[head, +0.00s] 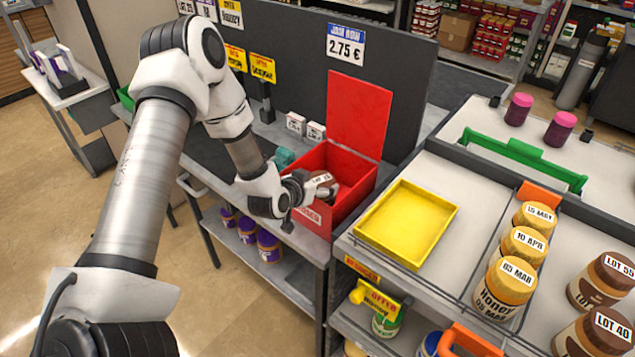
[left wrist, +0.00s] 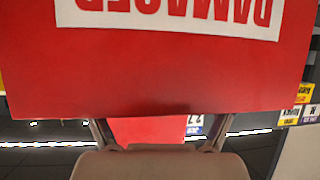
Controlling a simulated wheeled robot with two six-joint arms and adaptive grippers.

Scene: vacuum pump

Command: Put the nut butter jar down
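The nut butter jar (head: 328,182), with a brown top and a white label bearing LOT, is in the open red box (head: 352,203), low behind its front wall. It looks tilted, and its lower part is hidden. My left gripper (head: 308,189) reaches over the box's front wall, with its fingers at the jar. In the left wrist view the red box wall (left wrist: 160,75), with its upside-down DAMAGED sign, covers the fingertips. The fingers are spread apart at their bases. I cannot tell whether they grip the jar. My right gripper is out of view.
A yellow tray (head: 408,222) stands empty on the counter to the right of the box. Several honey jars (head: 508,285) and LOT jars (head: 600,335) stand further right. The box's raised red lid (head: 358,113) and a dark panel (head: 402,85) stand behind.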

